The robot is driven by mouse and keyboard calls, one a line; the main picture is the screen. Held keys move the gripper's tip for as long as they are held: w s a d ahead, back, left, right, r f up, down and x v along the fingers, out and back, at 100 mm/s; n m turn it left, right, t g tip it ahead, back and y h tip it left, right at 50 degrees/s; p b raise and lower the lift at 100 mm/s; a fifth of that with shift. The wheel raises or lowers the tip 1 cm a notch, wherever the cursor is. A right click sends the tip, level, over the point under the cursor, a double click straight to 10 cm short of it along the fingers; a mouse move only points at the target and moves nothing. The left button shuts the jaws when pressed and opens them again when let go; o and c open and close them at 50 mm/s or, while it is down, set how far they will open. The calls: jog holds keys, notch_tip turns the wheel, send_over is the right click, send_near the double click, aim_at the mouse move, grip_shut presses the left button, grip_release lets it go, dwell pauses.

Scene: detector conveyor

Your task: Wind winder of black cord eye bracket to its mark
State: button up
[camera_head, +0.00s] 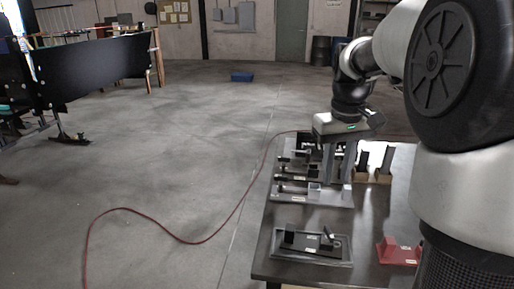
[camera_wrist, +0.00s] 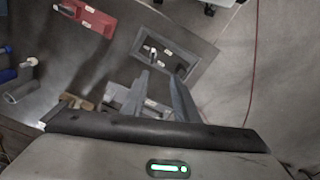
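A black bracket unit (camera_head: 308,240) with an upright black block, a small dark post and pale labels sits in a grey tray (camera_head: 277,254) at the table's near left. It also shows in the wrist view (camera_wrist: 158,52), beyond my fingertips. It appears to be the black cord eye bracket; its winder and mark are too small to make out. My gripper (camera_head: 338,180) points down over the grey fixtures behind that tray. In the wrist view my gripper (camera_wrist: 161,78) has its two fingers apart with nothing visible between them.
A red bracket (camera_head: 398,251) stands to the right of the tray on the table (camera_head: 360,262). Grey fixtures (camera_head: 318,196) with black parts stand behind, partly hidden by my gripper. Dark uprights on tan bases (camera_head: 383,177) stand farther back. A red cable (camera_head: 150,211) crosses the floor.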

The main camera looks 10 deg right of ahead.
send_near(329, 231)
jog(key=shift+g, duration=0.4)
jog(key=f+b, duration=0.2)
jog(key=f, duration=0.2)
jog(key=f+b, duration=0.1)
jog(key=f, duration=0.3)
jog(key=shift+w+d+f+b, duration=0.15)
jog(key=shift+w+b, duration=0.1)
jog(key=shift+b, duration=0.1)
grip_shut()
